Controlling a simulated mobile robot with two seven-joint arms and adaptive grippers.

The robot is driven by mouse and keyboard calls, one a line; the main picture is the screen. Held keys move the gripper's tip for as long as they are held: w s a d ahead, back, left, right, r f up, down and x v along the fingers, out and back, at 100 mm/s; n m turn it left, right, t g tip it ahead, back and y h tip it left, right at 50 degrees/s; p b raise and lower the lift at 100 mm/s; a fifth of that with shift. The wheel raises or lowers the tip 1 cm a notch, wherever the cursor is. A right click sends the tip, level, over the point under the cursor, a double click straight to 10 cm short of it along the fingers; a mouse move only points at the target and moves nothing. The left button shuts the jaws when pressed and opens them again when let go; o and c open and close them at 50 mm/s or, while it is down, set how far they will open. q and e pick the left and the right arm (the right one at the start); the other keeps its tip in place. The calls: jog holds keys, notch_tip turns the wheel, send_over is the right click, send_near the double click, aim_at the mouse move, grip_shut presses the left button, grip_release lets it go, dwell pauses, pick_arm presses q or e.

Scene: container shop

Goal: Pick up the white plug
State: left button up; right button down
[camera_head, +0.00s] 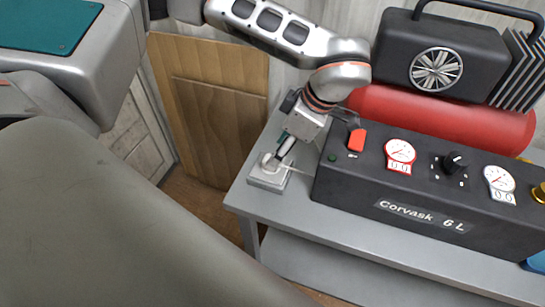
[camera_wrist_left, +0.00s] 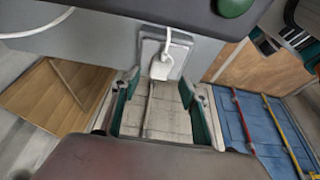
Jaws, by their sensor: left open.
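The white plug (camera_head: 268,160) sits on a small light-grey socket box (camera_head: 267,182) at the left end of the grey bench. In the left wrist view the plug (camera_wrist_left: 161,69) shows against the socket plate (camera_wrist_left: 184,50), with its white cable running up from it. My left gripper (camera_head: 283,150) is above and beside the plug, partly covering it in the head view. In the left wrist view its two green-padded fingers (camera_wrist_left: 160,86) are apart, with the plug just beyond the gap between their tips. Whether they touch the plug cannot be told. My right gripper is not in view.
A black Corvask compressor (camera_head: 420,190) with gauges, a dial and a red switch (camera_head: 356,140) stands right beside the socket on the grey bench (camera_head: 300,220). A red tank (camera_head: 440,115) lies behind its panel. A wooden panel (camera_head: 215,110) leans on the wall left.

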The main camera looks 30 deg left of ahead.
aim_at(267, 156)
pick_arm(q)
jog(key=x, duration=0.4)
jog(key=shift+s+a+f, duration=0.1)
jog(key=shift+f, duration=0.1)
grip_shut()
